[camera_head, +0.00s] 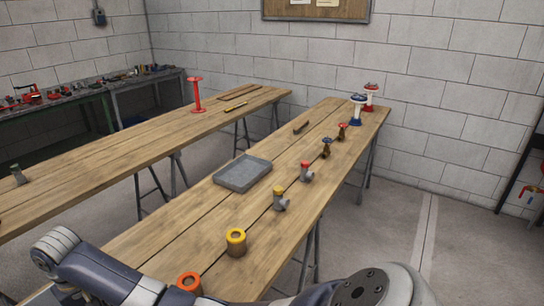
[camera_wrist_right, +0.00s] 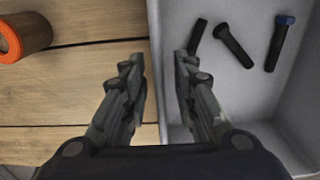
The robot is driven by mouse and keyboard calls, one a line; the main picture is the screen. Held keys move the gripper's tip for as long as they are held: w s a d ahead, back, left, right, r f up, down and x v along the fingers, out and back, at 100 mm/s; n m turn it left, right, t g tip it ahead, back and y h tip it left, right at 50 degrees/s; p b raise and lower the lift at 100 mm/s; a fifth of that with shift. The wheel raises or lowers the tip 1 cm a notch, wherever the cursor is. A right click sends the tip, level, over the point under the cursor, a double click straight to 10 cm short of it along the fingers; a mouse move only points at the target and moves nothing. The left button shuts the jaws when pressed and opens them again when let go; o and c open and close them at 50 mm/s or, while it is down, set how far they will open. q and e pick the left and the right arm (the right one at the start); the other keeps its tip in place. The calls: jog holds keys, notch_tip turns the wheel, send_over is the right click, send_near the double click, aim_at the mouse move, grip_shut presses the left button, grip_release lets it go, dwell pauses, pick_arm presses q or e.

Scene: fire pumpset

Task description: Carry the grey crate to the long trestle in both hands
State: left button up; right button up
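The grey crate (camera_wrist_right: 285,105) fills the right of the right wrist view, with several dark bolts inside, one with a blue head (camera_wrist_right: 279,42). My right gripper (camera_wrist_right: 159,62) is open above its left wall (camera_wrist_right: 156,40). One finger is on the outer side over the wood and the other on the inner side, with gaps beside the wall. I cannot pick out this crate in the head view, where my arm links cover the near area. My left gripper is not in view. Two long wooden trestles show, a middle one (camera_head: 140,240) and a left one (camera_head: 120,160).
On the middle trestle are a shallow grey tray (camera_head: 243,173), a yellow-ringed cylinder (camera_head: 236,242), an orange-ringed cylinder (camera_head: 189,284), small valves (camera_head: 280,200) and hydrant-like pieces (camera_head: 357,110). A red stand (camera_head: 196,95) is on the left trestle. Floor is clear at right (camera_head: 400,220).

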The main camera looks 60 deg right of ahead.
notch_tip(320, 180, up, 2)
jog(key=shift+w+r, duration=0.1)
jog(key=shift+w, duration=0.05)
notch_tip(320, 180, up, 10)
jog(key=shift+f, duration=0.2)
dwell(0.4)
dwell(0.4)
